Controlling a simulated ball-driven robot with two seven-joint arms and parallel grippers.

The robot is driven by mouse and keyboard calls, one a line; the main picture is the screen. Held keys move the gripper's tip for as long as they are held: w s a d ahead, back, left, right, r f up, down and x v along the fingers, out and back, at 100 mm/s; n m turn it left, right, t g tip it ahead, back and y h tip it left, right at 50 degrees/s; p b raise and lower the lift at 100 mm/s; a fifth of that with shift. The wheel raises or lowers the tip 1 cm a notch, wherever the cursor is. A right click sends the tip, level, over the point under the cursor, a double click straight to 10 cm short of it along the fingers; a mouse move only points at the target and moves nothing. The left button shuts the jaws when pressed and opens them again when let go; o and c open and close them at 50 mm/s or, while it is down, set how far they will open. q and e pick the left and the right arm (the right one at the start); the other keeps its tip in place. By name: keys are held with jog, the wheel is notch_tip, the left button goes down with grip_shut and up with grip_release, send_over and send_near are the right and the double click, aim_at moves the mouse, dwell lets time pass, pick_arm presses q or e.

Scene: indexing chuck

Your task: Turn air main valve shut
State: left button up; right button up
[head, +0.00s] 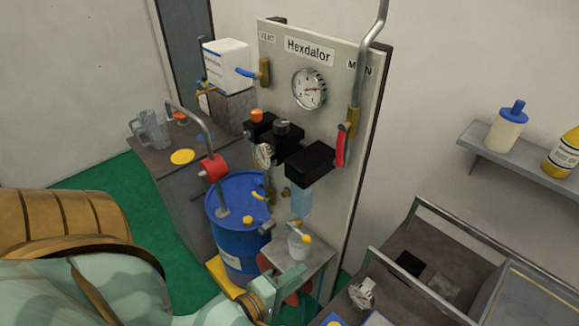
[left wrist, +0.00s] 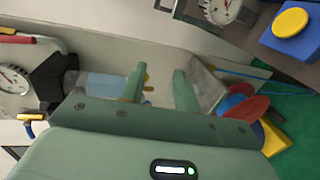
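The air main valve is a brass body (head: 353,120) under the MAIN label, on the panel's right edge. Its red lever (head: 341,148) hangs downward, roughly in line with the grey pipe above. A red bar, likely the same lever, shows in the left wrist view (left wrist: 15,39) at the upper left. My left gripper (head: 277,290) is low in front of the panel, well below and left of the lever. In the left wrist view its two fingers (left wrist: 158,86) stand apart with nothing clearly between them. My right gripper is out of view.
The upright panel (head: 340,85) carries a gauge (head: 309,89), black units (head: 310,163) and a vent valve with a blue lever (head: 246,72). A blue drum (head: 238,225) and small table (head: 310,258) stand below. A railed workbench (head: 430,245) fills the lower right.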

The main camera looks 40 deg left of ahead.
pick_arm(q)
notch_tip(320, 180, down, 6)
jog(key=s+m+g+b, duration=0.1)
jog(key=m, duration=0.2)
jog(key=shift+s, duration=0.2)
jog(key=shift+f, duration=0.1)
